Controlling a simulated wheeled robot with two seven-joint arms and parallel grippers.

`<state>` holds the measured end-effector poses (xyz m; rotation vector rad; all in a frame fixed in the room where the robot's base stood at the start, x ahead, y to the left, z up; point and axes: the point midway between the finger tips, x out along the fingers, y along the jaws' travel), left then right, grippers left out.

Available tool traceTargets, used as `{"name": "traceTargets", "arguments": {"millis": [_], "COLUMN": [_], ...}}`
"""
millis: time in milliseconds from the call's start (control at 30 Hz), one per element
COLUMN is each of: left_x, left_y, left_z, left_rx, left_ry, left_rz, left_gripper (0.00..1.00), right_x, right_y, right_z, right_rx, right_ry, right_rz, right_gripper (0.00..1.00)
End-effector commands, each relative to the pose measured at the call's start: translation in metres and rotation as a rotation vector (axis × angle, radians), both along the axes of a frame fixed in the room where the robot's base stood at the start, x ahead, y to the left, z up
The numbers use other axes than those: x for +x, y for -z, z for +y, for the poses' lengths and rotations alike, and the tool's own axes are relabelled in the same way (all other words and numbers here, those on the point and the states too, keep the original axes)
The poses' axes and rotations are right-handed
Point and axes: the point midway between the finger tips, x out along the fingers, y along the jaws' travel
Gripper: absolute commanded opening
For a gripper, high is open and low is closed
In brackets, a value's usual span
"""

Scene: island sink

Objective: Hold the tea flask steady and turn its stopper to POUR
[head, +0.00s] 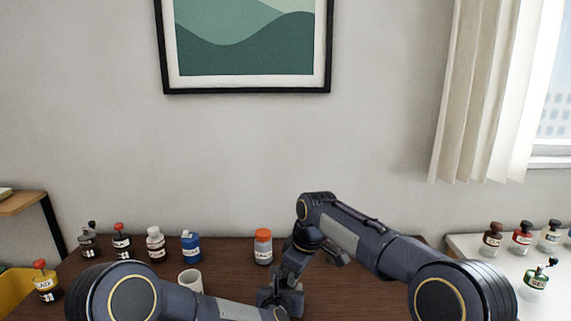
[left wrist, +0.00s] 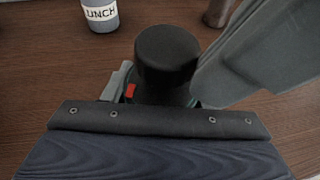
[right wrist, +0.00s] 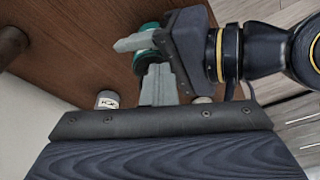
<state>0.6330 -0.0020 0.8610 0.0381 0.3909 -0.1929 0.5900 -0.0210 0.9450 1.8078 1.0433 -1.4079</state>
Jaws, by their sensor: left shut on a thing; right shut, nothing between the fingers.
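The tea flask shows in the left wrist view as a black round stopper (left wrist: 167,58) with a small red mark at its lower left. My left gripper (left wrist: 160,98) is shut around the green flask body just below it. In the right wrist view a bit of the green flask (right wrist: 147,62) shows by the left gripper's finger. My right gripper (right wrist: 157,82) is shut and empty, its fingertips close to the flask. In the left wrist view a grey part of it is beside the stopper; I cannot tell if they touch. In the head view the arms hide the flask.
An orange-capped bottle (head: 263,250) stands behind the grippers, a white mug (head: 190,281) to their left. Several bottles, one blue (head: 190,247), line the back left of the brown table (head: 225,258). More bottles stand on a white surface (head: 478,262) at right.

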Motion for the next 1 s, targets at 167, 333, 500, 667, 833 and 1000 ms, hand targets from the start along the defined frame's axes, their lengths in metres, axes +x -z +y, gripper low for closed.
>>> {"name": "traceTargets", "arguments": {"millis": [167, 333, 500, 667, 833, 1000], "left_x": [-0.003, -0.003, -0.002, -0.001, -0.001, -0.001], "left_y": [0.0, 0.0, 0.0, 0.0, 0.0, 0.0], "left_z": [-0.007, -0.006, -0.004, -0.003, -0.002, -0.001], "left_rx": [0.0, 0.0, 0.001, 0.0, 0.001, 0.0], "left_ry": [0.017, 0.015, 0.01, 0.006, 0.004, 0.003], "left_rz": [0.002, 0.002, 0.002, 0.001, 0.001, 0.001], "left_gripper": [0.26, 0.26, 0.26, 0.26, 0.26, 0.26], "right_x": [-0.002, -0.006, -0.005, -0.005, -0.005, -0.006], "right_y": [-0.002, -0.002, -0.017, -0.036, -0.054, -0.061], "right_z": [0.002, -0.002, -0.002, -0.003, -0.004, -0.004], "right_rx": [0.01, 0.008, 0.007, 0.005, 0.004, 0.002], "right_ry": [-0.004, -0.004, -0.002, -0.001, -0.001, -0.001], "right_rz": [-0.007, -0.006, -0.008, -0.006, -0.004, -0.002], "right_gripper": [0.0, 0.0, 0.0, 0.0, 0.0, 0.0]}}
